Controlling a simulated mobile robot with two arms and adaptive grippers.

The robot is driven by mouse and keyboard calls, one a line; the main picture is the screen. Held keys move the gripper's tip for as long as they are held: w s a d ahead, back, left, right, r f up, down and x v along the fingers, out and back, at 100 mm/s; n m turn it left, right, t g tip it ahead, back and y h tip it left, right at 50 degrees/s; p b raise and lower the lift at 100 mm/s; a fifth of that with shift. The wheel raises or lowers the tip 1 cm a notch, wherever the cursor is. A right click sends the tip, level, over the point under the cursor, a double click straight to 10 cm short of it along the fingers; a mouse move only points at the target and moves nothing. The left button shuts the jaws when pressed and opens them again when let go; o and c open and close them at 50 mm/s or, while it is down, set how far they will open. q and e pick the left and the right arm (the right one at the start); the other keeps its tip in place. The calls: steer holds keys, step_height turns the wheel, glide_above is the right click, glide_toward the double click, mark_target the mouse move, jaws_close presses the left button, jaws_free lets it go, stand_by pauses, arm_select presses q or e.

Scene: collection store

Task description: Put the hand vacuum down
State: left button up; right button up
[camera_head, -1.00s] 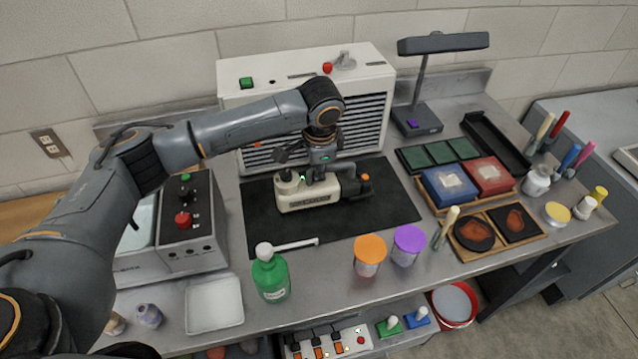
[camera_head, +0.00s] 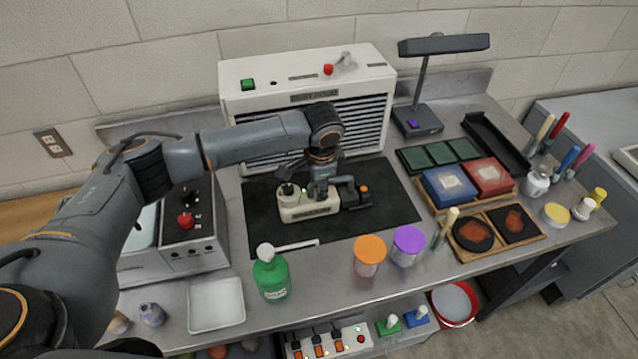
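The hand vacuum (camera_head: 310,208) is cream with a dark grey handle and an orange button at its right end. It lies level at the black mat (camera_head: 385,215) in the middle of the bench and appears to rest on it. My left gripper (camera_head: 318,190) points down at the vacuum from above and appears shut on its upper part. The fingertips are partly hidden against the dark parts of the vacuum. My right gripper is not in view.
A white louvred unit (camera_head: 305,75) stands behind the mat. A grey control box (camera_head: 190,235) is left, and trays with blue and red boxes (camera_head: 490,175) are right.

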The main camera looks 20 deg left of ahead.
mark_target(321, 203)
arm_select(q)
steer(key=b+v, duration=0.2)
steer(key=v, duration=1)
